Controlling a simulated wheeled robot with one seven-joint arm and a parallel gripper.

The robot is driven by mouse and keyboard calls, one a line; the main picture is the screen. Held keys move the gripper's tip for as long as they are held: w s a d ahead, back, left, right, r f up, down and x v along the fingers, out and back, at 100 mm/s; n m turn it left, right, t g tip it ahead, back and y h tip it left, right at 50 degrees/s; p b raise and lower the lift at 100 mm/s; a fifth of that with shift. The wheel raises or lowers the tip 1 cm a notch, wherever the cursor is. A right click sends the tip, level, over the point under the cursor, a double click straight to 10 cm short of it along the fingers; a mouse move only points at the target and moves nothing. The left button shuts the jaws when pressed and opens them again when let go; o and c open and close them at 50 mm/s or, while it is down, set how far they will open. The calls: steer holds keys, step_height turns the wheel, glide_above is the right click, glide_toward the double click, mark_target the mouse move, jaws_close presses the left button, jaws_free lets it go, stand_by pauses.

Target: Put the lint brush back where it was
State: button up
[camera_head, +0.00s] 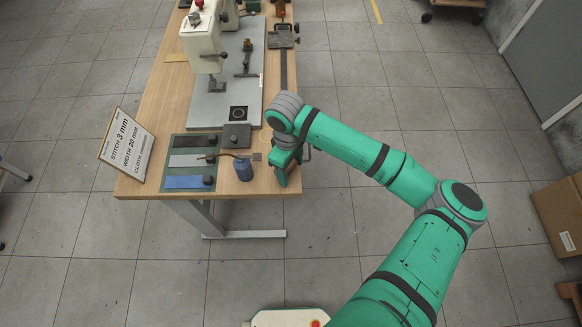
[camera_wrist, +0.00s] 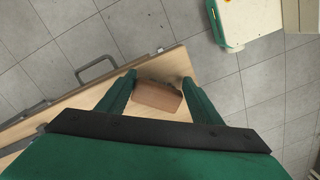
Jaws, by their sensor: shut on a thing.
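The lint brush shows in the wrist view as a brown wooden block (camera_wrist: 158,97) with a dark strip along its far edge. It sits between the two green fingers of my gripper (camera_wrist: 158,80), which is shut on it. In the head view my gripper (camera_head: 283,168) points down at the right front corner of the wooden table (camera_head: 150,110). The brush cannot be made out there, as my arm covers it. Whether the brush touches the tabletop is not clear.
A sign (camera_head: 126,145) stands at the left edge. A white machine (camera_head: 203,40) stands behind.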

steer(key=shift+f, duration=0.15)
steer(key=o, duration=1.4)
steer(key=shift+w, duration=0.15)
steer(key=shift+d+r, duration=0.1)
steer(key=shift+r, duration=0.1)
step_height(320, 180, up, 12)
steer(key=shift+w+a, duration=0.2)
steer(key=shift+a, duration=0.2)
steer(key=shift+w, duration=0.1)
